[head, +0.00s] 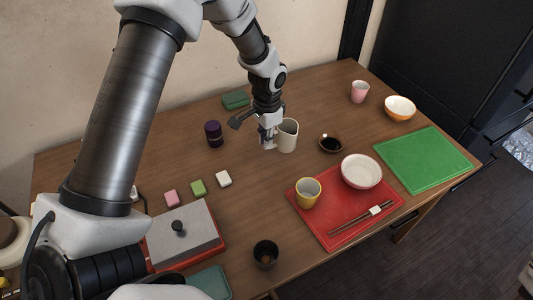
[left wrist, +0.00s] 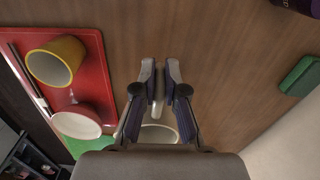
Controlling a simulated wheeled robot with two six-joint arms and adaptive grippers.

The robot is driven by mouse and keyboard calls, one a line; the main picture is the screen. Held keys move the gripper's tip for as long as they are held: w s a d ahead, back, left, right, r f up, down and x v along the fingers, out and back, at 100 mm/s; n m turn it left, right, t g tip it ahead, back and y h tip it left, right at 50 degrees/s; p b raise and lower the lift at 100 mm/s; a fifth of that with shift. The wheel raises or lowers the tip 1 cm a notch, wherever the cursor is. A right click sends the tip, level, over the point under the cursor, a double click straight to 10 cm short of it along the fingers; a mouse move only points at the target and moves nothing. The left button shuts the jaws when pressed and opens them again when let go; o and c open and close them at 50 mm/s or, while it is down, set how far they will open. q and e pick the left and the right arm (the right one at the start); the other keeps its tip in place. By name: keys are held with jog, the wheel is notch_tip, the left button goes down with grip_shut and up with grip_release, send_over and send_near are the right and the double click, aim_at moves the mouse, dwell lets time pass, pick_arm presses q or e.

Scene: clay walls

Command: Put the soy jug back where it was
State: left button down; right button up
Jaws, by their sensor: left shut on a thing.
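The cream soy jug (head: 288,136) is near the back middle of the table and looks upright. My left gripper (head: 268,142) is at the jug's left side, shut on what looks like its handle. In the left wrist view the fingers (left wrist: 159,75) close on a thin pale piece, and the jug's rim (left wrist: 158,133) shows behind them, partly hidden by the gripper body. I cannot tell whether the jug touches the table. A small dish of dark sauce (head: 331,145) is just right of the jug. My right gripper is not in view.
A red tray (head: 337,232) holds a yellow cup (head: 308,193), a white bowl (head: 361,171) and chopsticks. A dark purple canister (head: 214,134) stands left of the jug, a green box (head: 236,100) behind. A green board (head: 423,158) is at right. Table between canister and tray is mostly clear.

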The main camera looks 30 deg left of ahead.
pick_arm(q)
notch_tip(320, 180, down, 7)
jog(key=shift+w+f, duration=0.1)
jog(key=shift+f, duration=0.1)
jog(key=shift+f, duration=0.1)
jog(key=c, duration=1.2)
grip_release()
notch_tip(320, 180, up, 12)
jog(key=shift+r, duration=0.2)
jog(key=shift+d+f, duration=0.1)
jog(key=shift+f, duration=0.05)
